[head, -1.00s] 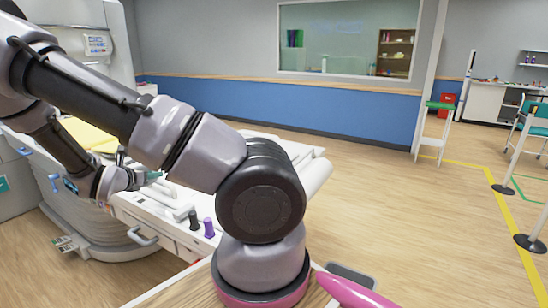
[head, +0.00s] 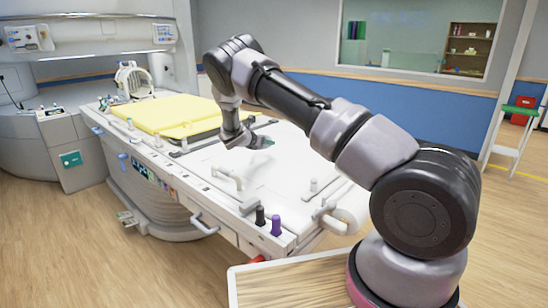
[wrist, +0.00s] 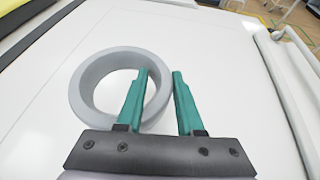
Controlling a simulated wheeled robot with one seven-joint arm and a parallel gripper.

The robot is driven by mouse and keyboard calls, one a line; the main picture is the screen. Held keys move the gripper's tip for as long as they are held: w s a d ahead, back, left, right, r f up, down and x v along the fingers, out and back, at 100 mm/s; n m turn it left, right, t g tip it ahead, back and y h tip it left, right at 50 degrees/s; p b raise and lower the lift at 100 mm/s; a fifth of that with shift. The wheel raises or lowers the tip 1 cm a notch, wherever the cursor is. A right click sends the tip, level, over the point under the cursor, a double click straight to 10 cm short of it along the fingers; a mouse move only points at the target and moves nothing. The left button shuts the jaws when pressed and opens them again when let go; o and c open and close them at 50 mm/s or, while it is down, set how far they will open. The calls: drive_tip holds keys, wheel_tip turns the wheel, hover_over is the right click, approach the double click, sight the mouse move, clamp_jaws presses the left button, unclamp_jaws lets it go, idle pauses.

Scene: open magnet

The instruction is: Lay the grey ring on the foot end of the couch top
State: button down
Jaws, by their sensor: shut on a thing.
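The grey ring (wrist: 77,100) shows in the wrist view as a thick, round band. My gripper (wrist: 160,73) is shut on its wall, with one teal finger inside the ring and the other outside. The white couch top (wrist: 235,80) lies beneath the ring; I cannot tell whether the ring touches it. In the head view my gripper (head: 264,142) is over the bare white part of the couch top (head: 290,165), on the near side of the yellow pad. I cannot make out the ring in the head view.
The yellow pad (head: 160,115) covers the far part of the couch. A black knob (head: 260,216) and a purple knob (head: 276,225) stand at the couch's near edge. A wooden surface (head: 290,285) is below my arm. Open floor lies to the right.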

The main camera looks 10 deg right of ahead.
sight(266, 164)
drive_tip(key=f, duration=0.8)
drive_tip(key=shift+a, duration=0.2)
drive_tip(key=shift+f, duration=0.1)
drive_tip(key=c, duration=0.5)
unclamp_jaws()
